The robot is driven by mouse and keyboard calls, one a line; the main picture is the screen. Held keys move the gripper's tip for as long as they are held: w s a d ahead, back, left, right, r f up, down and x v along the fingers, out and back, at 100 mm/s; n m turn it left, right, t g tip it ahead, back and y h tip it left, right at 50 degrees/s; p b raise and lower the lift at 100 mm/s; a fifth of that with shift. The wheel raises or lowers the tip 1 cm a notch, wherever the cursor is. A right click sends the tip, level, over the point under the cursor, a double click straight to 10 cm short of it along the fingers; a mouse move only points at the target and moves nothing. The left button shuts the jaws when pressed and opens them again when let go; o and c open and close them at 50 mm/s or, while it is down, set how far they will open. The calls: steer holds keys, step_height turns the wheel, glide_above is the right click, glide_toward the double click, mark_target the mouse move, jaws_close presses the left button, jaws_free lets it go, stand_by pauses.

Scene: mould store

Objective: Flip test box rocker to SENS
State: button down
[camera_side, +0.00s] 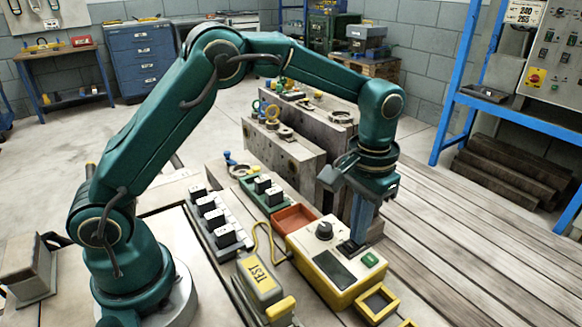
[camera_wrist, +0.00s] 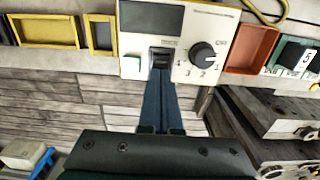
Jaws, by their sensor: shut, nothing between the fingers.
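The test box (camera_side: 318,247) is cream on top with a yellow lower body, and stands on the bench under my gripper (camera_side: 357,237). Its black rocker (camera_side: 349,247) sits near the edge on my gripper's side. In the wrist view the rocker (camera_wrist: 160,58) is right at the tips of my gripper (camera_wrist: 160,74), whose blue fingers are together and empty. I cannot tell whether they touch it. The fingers cover part of the rocker, and its position and a SENS marking cannot be made out. A black knob (camera_wrist: 206,55) is beside it, and a dark screen (camera_wrist: 150,17) beyond.
A green button (camera_side: 370,260) is on the box. A red-brown tray (camera_side: 294,218), a yellow-framed tray (camera_side: 376,303) and a grey-yellow TEST unit (camera_side: 260,280) with a yellow cable surround it. Grey mould blocks (camera_side: 285,155) stand behind. Wooden planks at right are clear.

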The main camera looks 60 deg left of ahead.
step_height(320, 180, up, 7)
stand_by(1.0)
